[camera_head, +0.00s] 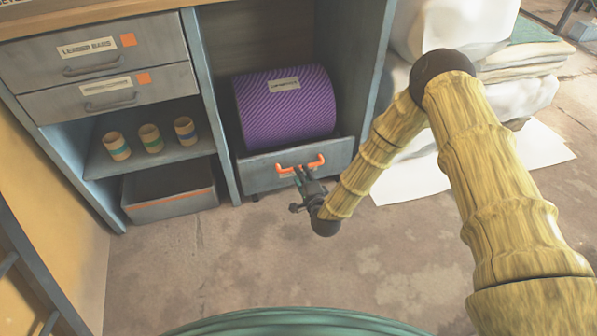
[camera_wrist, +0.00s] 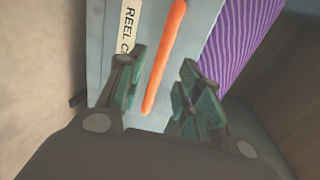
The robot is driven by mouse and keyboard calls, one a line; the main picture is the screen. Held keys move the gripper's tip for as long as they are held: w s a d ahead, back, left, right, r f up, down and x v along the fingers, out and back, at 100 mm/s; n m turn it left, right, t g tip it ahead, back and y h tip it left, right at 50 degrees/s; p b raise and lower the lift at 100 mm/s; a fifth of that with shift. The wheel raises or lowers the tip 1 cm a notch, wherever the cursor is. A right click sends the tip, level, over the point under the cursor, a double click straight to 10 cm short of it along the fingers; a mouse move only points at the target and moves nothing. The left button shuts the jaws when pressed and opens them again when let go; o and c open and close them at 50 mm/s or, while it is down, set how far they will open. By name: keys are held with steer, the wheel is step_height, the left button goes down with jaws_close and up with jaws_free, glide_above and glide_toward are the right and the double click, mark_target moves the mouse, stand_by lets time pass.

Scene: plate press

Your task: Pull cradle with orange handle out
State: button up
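The cradle (camera_head: 258,178) is a grey open-topped box low in the cabinet's right bay, with an orange bar handle (camera_head: 301,165) on its front. A purple striped roll (camera_head: 285,106) with a label lies in it. My gripper (camera_head: 304,178) is at the handle's front in the head view. In the wrist view, my gripper's green-padded fingers (camera_wrist: 160,92) are apart, with the orange handle (camera_wrist: 163,60) running between them. Neither finger clearly touches the bar. Part of a "REEL C" label (camera_wrist: 128,28) shows on the cradle front; the rest is cut off.
Two closed grey drawers (camera_head: 95,60) are at the upper left. Several striped cups (camera_head: 150,139) stand on the shelf below, over a grey bin (camera_head: 170,192). White wrapped bundles (camera_head: 510,100) and a white sheet (camera_head: 410,183) lie at right. The floor (camera_head: 200,260) before the cradle is clear.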

steer(key=shift+b+x, duration=0.95)
steer(key=shift+x, duration=1.65)
jaws_close()
